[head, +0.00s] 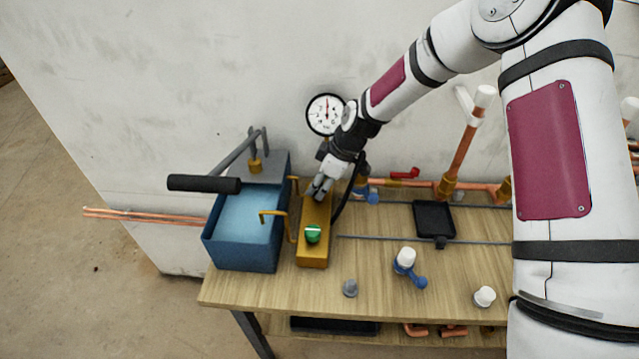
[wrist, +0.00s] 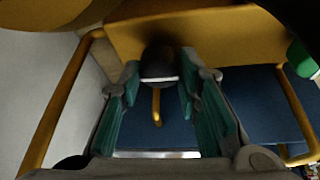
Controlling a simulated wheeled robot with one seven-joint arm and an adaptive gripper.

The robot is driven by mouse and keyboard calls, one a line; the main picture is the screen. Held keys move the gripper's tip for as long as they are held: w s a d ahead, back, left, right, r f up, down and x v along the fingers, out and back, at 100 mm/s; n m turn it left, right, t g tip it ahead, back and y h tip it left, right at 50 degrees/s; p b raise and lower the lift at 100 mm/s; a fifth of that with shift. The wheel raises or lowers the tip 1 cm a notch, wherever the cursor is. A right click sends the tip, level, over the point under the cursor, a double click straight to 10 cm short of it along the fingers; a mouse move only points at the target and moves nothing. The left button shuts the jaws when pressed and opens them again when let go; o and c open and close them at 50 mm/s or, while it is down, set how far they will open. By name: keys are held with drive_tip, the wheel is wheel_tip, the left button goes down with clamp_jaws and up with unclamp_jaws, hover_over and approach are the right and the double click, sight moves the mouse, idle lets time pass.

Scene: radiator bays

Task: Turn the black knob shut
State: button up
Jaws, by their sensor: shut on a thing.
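The black knob (wrist: 158,60) sits on a yellow block, with a pale line across its near edge. In the wrist view it lies between the tips of my gripper (wrist: 160,75), whose teal-padded fingers are shut on it from both sides. In the head view my gripper (head: 319,190) is at the far end of the yellow block (head: 312,258), and it hides the black knob there. The knob's exact turn angle is too dark to read.
A green knob (head: 313,234) stands on the block's near end. A blue tank (head: 240,245) with a black-handled lever pump (head: 204,184) is just left. A round gauge (head: 325,114) is behind. A black tray (head: 434,219) and white-capped fittings lie right on the wooden bench.

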drive_tip(key=m+t+p, duration=0.1)
drive_tip(key=m, duration=0.3)
drive_tip(key=shift+s+a+h, duration=0.1)
drive_tip(key=shift+s+h, duration=0.05)
drive_tip(key=shift+h, duration=0.25)
drive_tip(key=m, duration=0.2)
drive_tip(key=m+t+h+p, duration=0.1)
drive_tip(key=m, duration=0.1)
drive_tip(key=shift+s+a+m+t, duration=0.1)
drive_tip(key=shift+a+m+t, duration=0.05)
drive_tip(key=shift+m+t, duration=0.15)
drive_tip(key=m+h, duration=0.1)
drive_tip(key=m, duration=0.1)
drive_tip(key=m+h+p, duration=0.1)
drive_tip(key=m, duration=0.1)
drive_tip(key=shift+a+m+t, duration=0.1)
drive_tip(key=shift+m+t, duration=0.2)
drive_tip(key=m+h, duration=0.1)
drive_tip(key=m, duration=0.3)
drive_tip(key=shift+h, duration=0.4)
drive_tip(key=shift+m, duration=0.4)
drive_tip(key=o, duration=1.1)
